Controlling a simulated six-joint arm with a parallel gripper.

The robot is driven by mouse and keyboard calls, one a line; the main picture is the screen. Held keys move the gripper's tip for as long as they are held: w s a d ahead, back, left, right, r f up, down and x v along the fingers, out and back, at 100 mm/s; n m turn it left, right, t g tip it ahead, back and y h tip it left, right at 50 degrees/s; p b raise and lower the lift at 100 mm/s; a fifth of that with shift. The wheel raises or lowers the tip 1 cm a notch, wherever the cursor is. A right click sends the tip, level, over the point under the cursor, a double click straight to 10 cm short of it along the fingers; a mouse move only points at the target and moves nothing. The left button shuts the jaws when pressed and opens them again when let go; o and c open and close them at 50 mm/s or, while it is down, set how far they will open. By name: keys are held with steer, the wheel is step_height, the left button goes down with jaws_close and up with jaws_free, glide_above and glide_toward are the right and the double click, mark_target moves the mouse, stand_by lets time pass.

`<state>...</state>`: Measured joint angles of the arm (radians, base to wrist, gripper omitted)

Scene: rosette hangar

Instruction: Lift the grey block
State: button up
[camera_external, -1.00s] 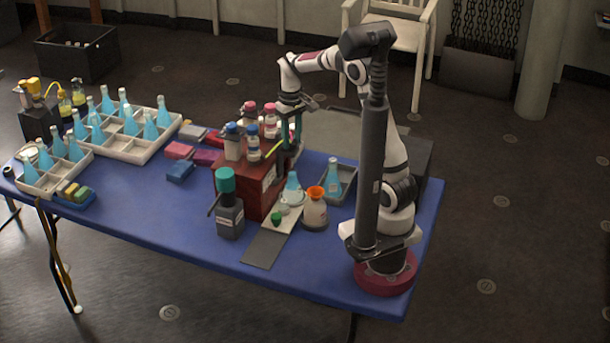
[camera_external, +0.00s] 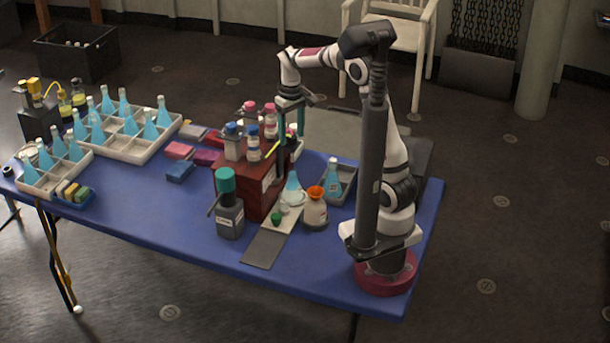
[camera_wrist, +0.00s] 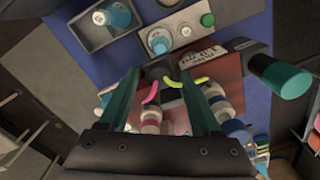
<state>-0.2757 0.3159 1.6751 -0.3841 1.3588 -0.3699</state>
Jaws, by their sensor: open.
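A light grey block (camera_external: 193,131) lies on the blue table among several coloured blocks, left of the red box and right of the bottle tray. I cannot make it out in the wrist view. My gripper (camera_external: 291,143) hangs with its teal fingers pointing down beside the red box, well to the right of the grey block. In the wrist view my gripper (camera_wrist: 160,77) is open. Pink and yellow-green curved pieces show between or beyond its fingers, and I see nothing held.
The red box (camera_external: 262,188) carries several capped bottles between my gripper and the blocks. A white bottle tray (camera_external: 150,152) is at left.

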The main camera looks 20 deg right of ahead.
steer(key=shift+r, duration=3.55)
steer(key=s+d+f+m, duration=0.2)
steer(key=s+m, duration=0.1)
steer(key=s, duration=0.5)
steer(key=s+d+f+m+y, duration=0.1)
steer(key=s+d+f+m, duration=0.1)
steer(key=s, duration=0.6)
steer(key=s+d+f+m, duration=0.3)
steer(key=s, duration=0.5)
steer(key=shift+s+f+m+y, duration=0.3)
steer(key=shift+s+f+y, duration=0.05)
steer(key=shift+y, duration=0.05)
steer(key=shift+w, duration=0.1)
